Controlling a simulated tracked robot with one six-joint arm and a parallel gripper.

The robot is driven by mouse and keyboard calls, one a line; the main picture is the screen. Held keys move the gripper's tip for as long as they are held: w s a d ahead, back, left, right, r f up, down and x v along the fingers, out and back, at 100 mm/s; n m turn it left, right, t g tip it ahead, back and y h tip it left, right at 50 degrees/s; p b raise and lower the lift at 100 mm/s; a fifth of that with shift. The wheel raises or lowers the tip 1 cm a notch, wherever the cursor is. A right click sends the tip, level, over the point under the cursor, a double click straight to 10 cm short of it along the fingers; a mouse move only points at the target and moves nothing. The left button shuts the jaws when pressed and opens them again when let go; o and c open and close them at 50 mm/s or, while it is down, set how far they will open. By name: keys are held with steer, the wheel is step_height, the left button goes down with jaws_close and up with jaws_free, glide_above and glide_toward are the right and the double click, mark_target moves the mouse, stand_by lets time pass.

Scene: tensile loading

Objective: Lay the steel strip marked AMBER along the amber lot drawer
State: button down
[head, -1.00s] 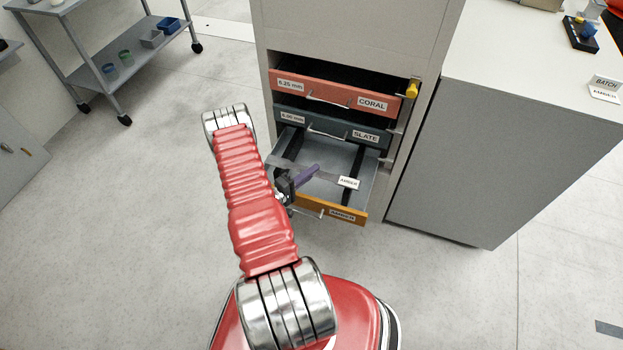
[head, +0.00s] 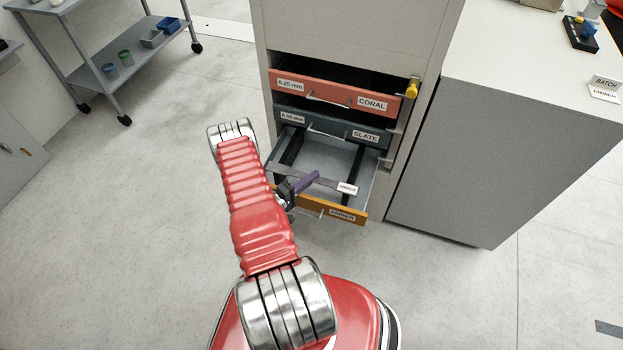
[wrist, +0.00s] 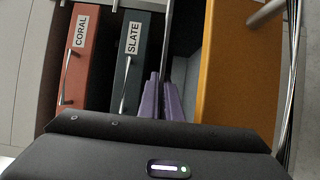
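The amber drawer (head: 345,214) is pulled open below the other drawers, its orange front facing me. The grey steel strip (head: 325,181), with a white AMBER tag (head: 347,188) at its right end, lies crosswise over the drawer opening near the front. I cannot tell whether it touches the dark rails inside. My gripper (head: 307,180) has purple fingers and is shut on the strip. In the wrist view the fingers (wrist: 161,100) stand on either side of the strip (wrist: 166,45), seen edge-on, with the orange drawer front to the right. The strip's left part is partly hidden behind my arm.
Above are the coral drawer (head: 335,93) and the slate drawer (head: 330,125), both slightly out. The grey cabinet wall (head: 510,150) stands close on the right. A trolley (head: 130,60) with small bins is at upper left. Floor on the left is clear.

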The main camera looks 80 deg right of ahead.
steer(key=shift+f, duration=0.1)
steer(key=c, duration=2)
jaws_free()
steer(key=v, duration=1.2)
